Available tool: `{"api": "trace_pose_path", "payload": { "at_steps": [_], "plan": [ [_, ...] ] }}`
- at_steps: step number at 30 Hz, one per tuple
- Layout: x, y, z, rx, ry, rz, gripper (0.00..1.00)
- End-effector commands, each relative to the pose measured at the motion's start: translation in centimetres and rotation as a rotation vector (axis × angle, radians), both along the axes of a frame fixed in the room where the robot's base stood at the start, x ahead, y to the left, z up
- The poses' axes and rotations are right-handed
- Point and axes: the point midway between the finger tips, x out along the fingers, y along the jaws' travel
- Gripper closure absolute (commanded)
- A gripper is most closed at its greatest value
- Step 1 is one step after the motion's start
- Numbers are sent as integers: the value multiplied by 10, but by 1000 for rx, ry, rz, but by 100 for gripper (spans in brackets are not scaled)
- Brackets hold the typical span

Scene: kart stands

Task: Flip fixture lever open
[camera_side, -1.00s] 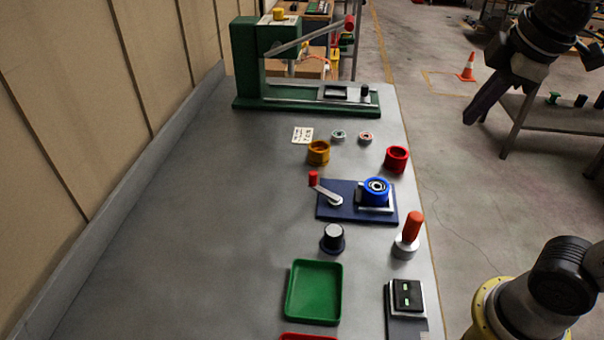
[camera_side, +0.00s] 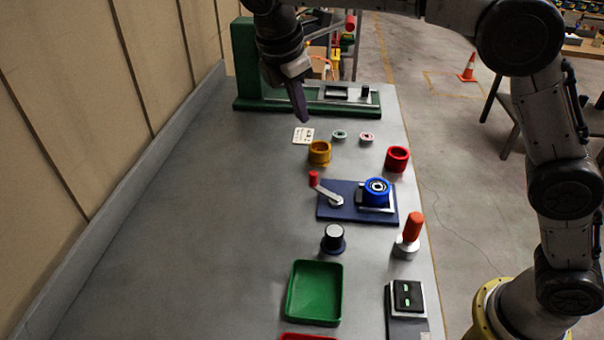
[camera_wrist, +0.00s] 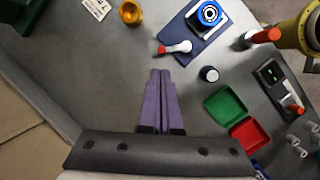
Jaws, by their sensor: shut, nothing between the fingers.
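The fixture is a dark blue plate (camera_side: 345,211) on the grey bench. Its grey lever (camera_side: 328,195) with a red knob (camera_side: 313,178) points to the left and slightly back in the side view. A blue round part (camera_side: 376,191) sits in the fixture's right side. In the wrist view the lever (camera_wrist: 178,48) shows above my fingertips, with its red knob (camera_wrist: 161,49) at the left end. My gripper (camera_side: 303,121) is shut and empty, held above the bench behind the lever, apart from it. Its purple fingers also show in the wrist view (camera_wrist: 160,75), lying together.
An orange ring (camera_side: 319,152), a red ring (camera_side: 397,158) and a label card (camera_side: 303,135) lie behind the fixture. A dark knob (camera_side: 333,238), a red-handled tool (camera_side: 412,230) and a green tray (camera_side: 315,290) stand in front. A green press (camera_side: 250,103) is at the back. The bench's left is clear.

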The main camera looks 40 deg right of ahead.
Motion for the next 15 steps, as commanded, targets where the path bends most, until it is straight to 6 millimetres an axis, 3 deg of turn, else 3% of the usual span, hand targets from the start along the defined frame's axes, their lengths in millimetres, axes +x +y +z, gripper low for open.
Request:
{"api": "trace_pose_path", "payload": {
  "at_steps": [3, 9, 15],
  "plan": [
    [12, 28, -33, -27, 38, 43, 100],
    [11, 55, -73, -61, 100, 87, 100],
    [8, 64, -80, -68, 112, 107, 100]
  ]
}}
